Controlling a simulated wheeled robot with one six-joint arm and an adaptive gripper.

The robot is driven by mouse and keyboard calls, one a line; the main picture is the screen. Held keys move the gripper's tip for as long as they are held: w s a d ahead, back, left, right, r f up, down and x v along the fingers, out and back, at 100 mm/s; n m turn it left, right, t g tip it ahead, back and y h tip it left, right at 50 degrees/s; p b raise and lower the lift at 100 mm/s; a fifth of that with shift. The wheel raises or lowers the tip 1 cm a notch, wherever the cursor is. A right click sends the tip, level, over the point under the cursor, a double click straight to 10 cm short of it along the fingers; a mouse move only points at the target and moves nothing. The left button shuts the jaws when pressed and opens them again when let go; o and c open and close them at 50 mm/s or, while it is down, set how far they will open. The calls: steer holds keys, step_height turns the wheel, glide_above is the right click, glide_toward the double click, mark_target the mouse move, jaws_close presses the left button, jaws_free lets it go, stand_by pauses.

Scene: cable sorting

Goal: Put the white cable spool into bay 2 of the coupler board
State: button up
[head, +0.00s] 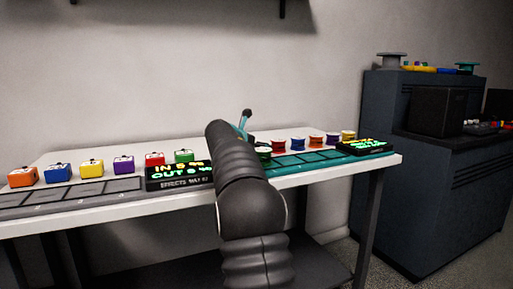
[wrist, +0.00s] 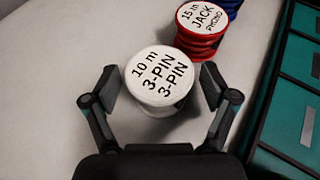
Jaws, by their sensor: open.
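The white cable spool (wrist: 160,80), labelled "10 m 3-PIN 3-PIN", stands upright on the pale table top in the wrist view. My gripper (wrist: 158,90) is open, with one finger on each side of the spool and gaps showing between them. In the head view my arm hides the spool and most of the gripper. I cannot read which bay is number 2.
A red spool (wrist: 201,31), labelled "15 m JACK PHONO", stands just beyond the white one, with a blue spool (wrist: 232,5) behind. More coloured spools line the table's back right. At left, coloured boxes (head: 91,168) stand behind a grey board (head: 70,197). A lit display (head: 364,147) ends the teal board.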

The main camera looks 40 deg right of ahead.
steer(key=shift+f+b, duration=0.2)
steer(key=shift+b, duration=0.25)
steer(key=shift+a+r, duration=0.15)
steer(key=v, duration=1.3)
steer(key=shift+s+a, duration=0.25)
steer(key=shift+s, duration=0.25)
